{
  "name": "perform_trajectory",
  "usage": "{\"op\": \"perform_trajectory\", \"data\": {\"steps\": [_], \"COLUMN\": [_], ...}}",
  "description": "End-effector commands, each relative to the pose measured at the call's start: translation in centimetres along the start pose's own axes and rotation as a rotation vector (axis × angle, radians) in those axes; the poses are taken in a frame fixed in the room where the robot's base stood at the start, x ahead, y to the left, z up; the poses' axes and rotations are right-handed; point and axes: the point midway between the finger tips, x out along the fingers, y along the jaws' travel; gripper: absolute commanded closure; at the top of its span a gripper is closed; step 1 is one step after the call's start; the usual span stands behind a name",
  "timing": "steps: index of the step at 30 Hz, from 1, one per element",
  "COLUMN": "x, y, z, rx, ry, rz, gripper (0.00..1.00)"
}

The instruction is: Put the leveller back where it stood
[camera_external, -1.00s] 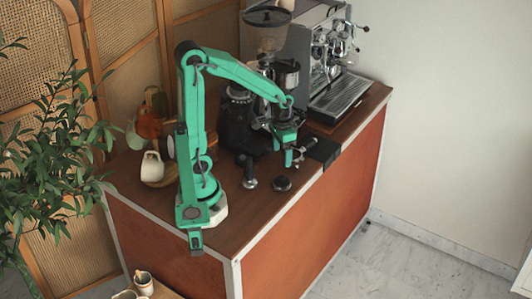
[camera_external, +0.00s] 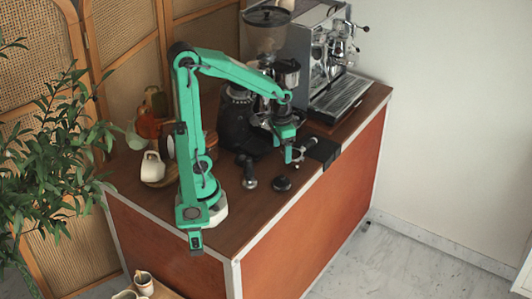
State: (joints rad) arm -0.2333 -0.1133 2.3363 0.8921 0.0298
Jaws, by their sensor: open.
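A small round dark puck, which looks like the leveller (camera_external: 282,184), lies flat on the brown counter near its front edge. My gripper (camera_external: 291,157) is open above the counter, up and slightly right of the puck in the picture, and apart from it. A tamper (camera_external: 249,178) with a dark knob stands to the left of the puck. A portafilter (camera_external: 306,145) is just right of my gripper, beside a black block (camera_external: 324,151). Whether my gripper touches the portafilter cannot be told.
A black grinder (camera_external: 237,118) and a steel espresso machine (camera_external: 325,60) stand behind my gripper. A cream cup (camera_external: 153,167) is on a wooden board at the left. The counter's front edge is close to the puck. Bare counter (camera_external: 255,218) lies in front of the tamper.

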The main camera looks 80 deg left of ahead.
Motion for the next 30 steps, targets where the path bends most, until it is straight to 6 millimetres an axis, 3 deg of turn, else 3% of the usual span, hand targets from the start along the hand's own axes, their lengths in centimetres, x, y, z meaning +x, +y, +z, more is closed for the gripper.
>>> {"op": "perform_trajectory", "data": {"steps": [8,18,30], "x": [-3.5,-8.1,-10.4], "y": [1.8,4.2,5.4], "z": [1.1,3.9,6.1], "rx": [0.056,0.144,0.198], "ry": [0.128,0.332,0.462], "rz": [0.002,0.026,0.053], "gripper": [0.26,0.26,0.26]}}
